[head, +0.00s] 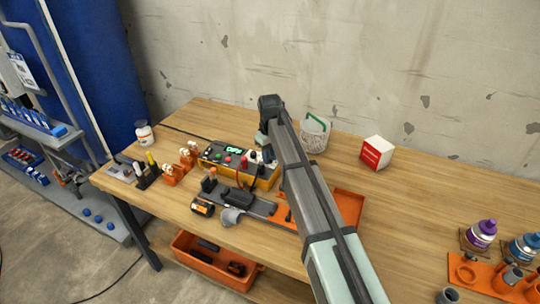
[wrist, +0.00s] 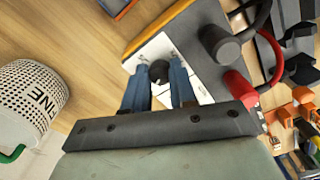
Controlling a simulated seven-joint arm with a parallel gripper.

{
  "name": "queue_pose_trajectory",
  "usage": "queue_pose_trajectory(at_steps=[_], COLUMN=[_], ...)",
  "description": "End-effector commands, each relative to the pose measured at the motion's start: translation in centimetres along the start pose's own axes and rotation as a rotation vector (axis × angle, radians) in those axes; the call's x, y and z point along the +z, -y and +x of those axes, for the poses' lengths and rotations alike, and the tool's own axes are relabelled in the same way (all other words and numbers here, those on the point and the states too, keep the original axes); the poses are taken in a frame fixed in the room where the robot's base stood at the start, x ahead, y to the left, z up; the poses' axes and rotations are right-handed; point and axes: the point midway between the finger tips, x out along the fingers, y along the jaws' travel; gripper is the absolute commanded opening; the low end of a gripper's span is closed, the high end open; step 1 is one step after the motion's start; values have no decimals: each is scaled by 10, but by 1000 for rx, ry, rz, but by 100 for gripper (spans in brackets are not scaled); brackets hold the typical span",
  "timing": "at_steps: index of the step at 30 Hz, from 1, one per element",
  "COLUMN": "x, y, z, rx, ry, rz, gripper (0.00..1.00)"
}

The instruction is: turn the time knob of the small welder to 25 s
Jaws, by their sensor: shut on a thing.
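The small welder (head: 212,157) is a yellow and dark box on the workbench, with a lit green display (head: 234,150) that seems to read OFF. In the wrist view, its white panel (wrist: 153,52) carries a small black time knob (wrist: 158,71). My gripper (wrist: 159,76) has its two blue fingers closed on either side of this knob. The knob's pointer and the scale marks are too small or covered to read. In the head view my arm hides the right end of the welder and most of my gripper.
A dark plug (wrist: 222,46) and a red plug (wrist: 240,90) with cables stand close to my fingers. A white perforated basket (head: 314,135) and a red-and-white box (head: 376,153) stand behind. A pipe clamp fixture (head: 240,199) lies in front of the welder. The bench's right middle is clear.

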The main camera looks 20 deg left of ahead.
Motion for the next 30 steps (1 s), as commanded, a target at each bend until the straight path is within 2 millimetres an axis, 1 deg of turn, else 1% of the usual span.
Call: queue_pose_trajectory(at_steps=[30], x=[-1], y=[2], z=[0], rx=[0], ry=[0], rz=[963], gripper=[0])
